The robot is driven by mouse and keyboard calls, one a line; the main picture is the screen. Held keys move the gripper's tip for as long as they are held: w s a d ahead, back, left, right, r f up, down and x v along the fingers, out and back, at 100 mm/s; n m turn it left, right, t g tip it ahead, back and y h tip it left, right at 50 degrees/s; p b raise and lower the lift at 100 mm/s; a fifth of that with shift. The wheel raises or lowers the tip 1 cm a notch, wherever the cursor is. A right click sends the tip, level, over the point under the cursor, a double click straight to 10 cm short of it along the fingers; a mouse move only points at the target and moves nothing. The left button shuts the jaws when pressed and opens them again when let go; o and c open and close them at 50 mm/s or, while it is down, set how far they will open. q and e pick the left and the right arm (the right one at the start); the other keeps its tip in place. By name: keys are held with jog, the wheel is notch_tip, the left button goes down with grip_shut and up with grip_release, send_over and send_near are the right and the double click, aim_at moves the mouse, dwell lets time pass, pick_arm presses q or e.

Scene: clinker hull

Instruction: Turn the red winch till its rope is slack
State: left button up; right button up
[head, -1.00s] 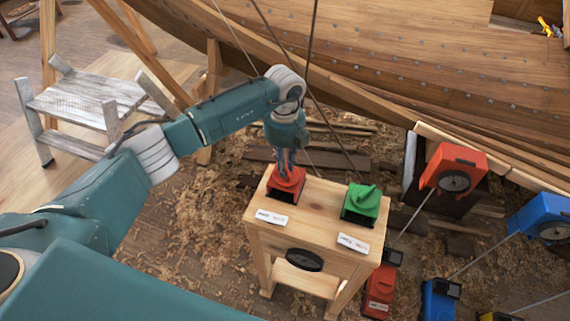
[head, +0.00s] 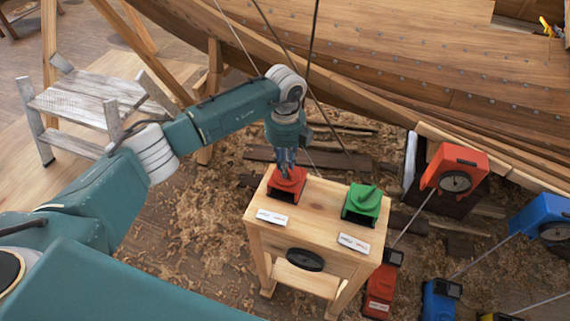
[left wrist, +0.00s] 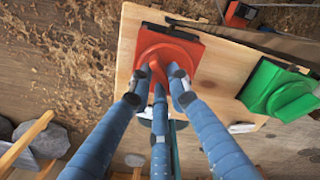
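The red winch (head: 288,187) sits on the left of the wooden stand's top, and it also shows in the left wrist view (left wrist: 188,52). My left gripper (head: 287,168) points down onto it from above. In the left wrist view the fingers of this gripper (left wrist: 157,82) are closed around the winch's raised red handle. Thin ropes run up from near the stand past the hull and look straight; which one belongs to the red winch I cannot tell. My right gripper is not in view.
A green winch (head: 362,203) stands right of the red one on the wooden stand (head: 318,205). A red box with a dial (head: 455,168) and a blue one (head: 541,216) are at the right. A worn wooden bench (head: 92,103) is at the left, the hull (head: 420,80) behind.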

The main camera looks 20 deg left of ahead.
pick_arm(q)
jog(key=shift+o, duration=1.4)
notch_tip(320, 180, up, 12)
